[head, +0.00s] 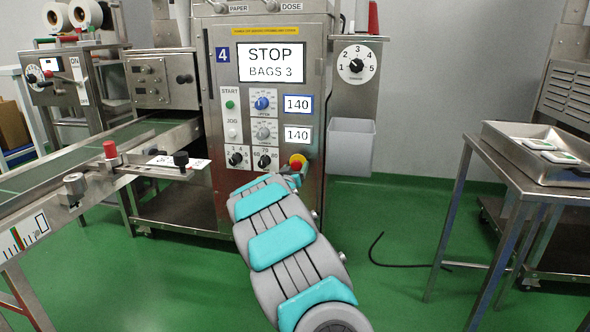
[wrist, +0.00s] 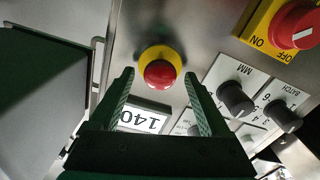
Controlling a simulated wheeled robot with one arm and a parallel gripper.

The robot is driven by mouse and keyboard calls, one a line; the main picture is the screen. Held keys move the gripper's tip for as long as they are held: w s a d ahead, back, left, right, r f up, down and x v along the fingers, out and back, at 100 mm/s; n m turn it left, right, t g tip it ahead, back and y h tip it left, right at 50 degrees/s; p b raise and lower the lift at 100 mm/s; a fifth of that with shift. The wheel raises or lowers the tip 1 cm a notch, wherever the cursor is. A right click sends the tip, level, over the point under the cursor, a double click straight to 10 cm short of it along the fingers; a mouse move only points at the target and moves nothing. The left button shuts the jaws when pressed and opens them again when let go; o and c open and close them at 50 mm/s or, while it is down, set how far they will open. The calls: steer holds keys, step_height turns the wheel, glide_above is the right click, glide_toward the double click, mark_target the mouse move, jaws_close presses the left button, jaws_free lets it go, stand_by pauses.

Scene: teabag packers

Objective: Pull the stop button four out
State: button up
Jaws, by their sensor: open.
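The stop button is a red mushroom head on a yellow collar, low on the right of the steel front panel marked 4; it shows in the head view (head: 297,162) and in the wrist view (wrist: 160,72). In the wrist view my gripper (wrist: 158,82) is open, with one finger to each side of the button's lower edge. The button appears beyond the fingertips, and I cannot tell whether they touch it. The panel's screen (head: 271,61) reads STOP, BAGS 3.
The wrist view shows a red ON/OFF switch (wrist: 296,25) on yellow. A grey bin (head: 351,147) hangs at right. A conveyor (head: 100,150) stands left, a steel table (head: 500,172) right.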

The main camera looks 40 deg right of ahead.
steer(key=shift+w+d, duration=0.1)
jaws_close()
stand_by(0.8)
stand_by(0.7)
